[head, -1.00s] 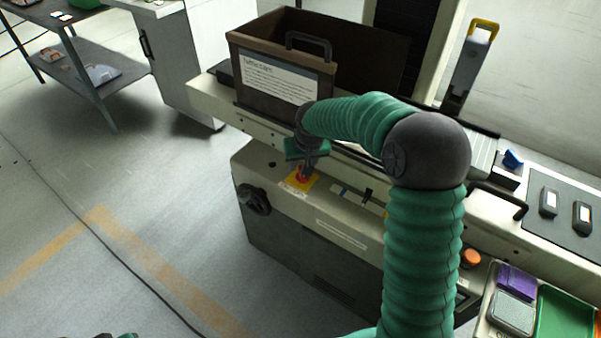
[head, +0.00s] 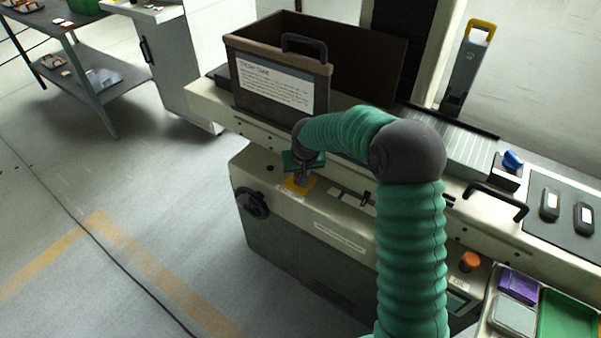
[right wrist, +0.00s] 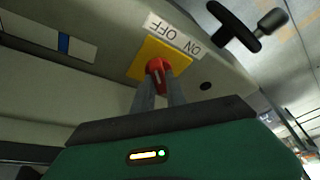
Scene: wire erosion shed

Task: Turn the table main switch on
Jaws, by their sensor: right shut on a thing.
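The main switch is a red rotary knob (right wrist: 155,73) on a yellow square plate (right wrist: 163,58), set in the front ledge of the pale machine. An "OFF ON" label (right wrist: 174,34) beside the plate appears upside down in the right wrist view. The yellow plate also shows in the head view (head: 298,185). My right gripper (right wrist: 160,84) is shut on the red knob, one finger on each side. In the head view my right gripper (head: 299,177) comes down over the plate and mostly hides the knob. I cannot tell which word the knob points to. My left gripper is out of view.
A black handwheel (head: 252,203) sits left of the switch. A brown labelled bin (head: 275,85) stands on the machine just behind my right gripper. An orange button (head: 469,261) and a tray with a purple item (head: 518,284) are at right. Open floor lies left.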

